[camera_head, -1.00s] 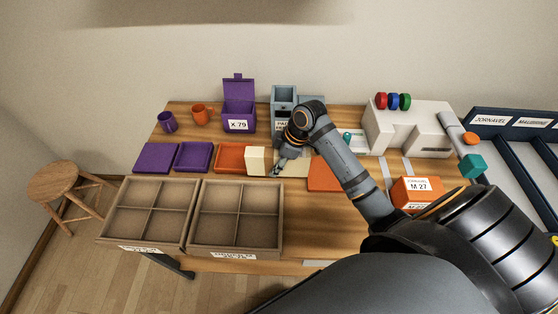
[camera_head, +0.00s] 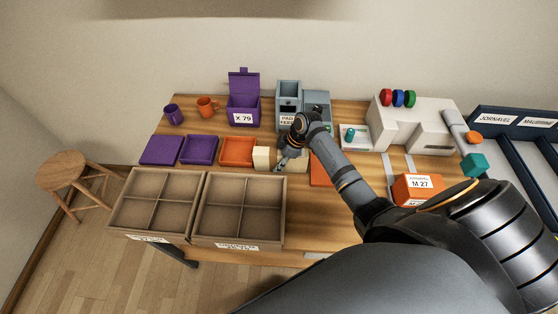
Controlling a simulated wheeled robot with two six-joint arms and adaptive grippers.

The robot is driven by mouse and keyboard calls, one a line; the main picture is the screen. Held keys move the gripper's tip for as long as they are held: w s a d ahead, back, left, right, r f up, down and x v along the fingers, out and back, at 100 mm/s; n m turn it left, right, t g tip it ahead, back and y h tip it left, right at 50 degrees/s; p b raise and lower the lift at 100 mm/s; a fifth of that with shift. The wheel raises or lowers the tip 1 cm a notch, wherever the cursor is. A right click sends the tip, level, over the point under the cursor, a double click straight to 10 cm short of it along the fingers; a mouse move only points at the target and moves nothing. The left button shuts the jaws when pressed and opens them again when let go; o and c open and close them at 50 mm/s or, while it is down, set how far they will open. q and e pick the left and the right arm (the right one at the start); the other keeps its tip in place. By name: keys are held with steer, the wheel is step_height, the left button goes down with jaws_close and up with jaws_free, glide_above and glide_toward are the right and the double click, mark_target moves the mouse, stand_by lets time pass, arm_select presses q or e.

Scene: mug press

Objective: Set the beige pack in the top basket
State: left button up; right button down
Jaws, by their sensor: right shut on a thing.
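A beige pack (camera_head: 262,158) stands at the right edge of the orange tray, in the middle of the table. My right gripper (camera_head: 279,165) is at the pack's right side and is shut on it; my dark fingers are small and partly hidden by the wrist. I cannot tell whether the pack touches the table. Another flat beige surface (camera_head: 297,164) shows just right of the gripper. No basket is clearly identifiable as the top one. Two brown divided trays, left (camera_head: 112,198) and right (camera_head: 283,210), stand at the front with empty compartments. My left gripper is not in view.
Purple trays (camera_head: 161,150) and an orange tray (camera_head: 237,151) lie left of the pack. Behind are mugs (camera_head: 207,107), an open purple box (camera_head: 243,108) and a grey dispenser (camera_head: 289,98). A white machine (camera_head: 412,120) and an orange M 27 box (camera_head: 415,188) are right.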

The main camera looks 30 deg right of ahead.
steer(key=c, duration=1.1)
jaws_free()
steer(key=shift+f, duration=0.1)
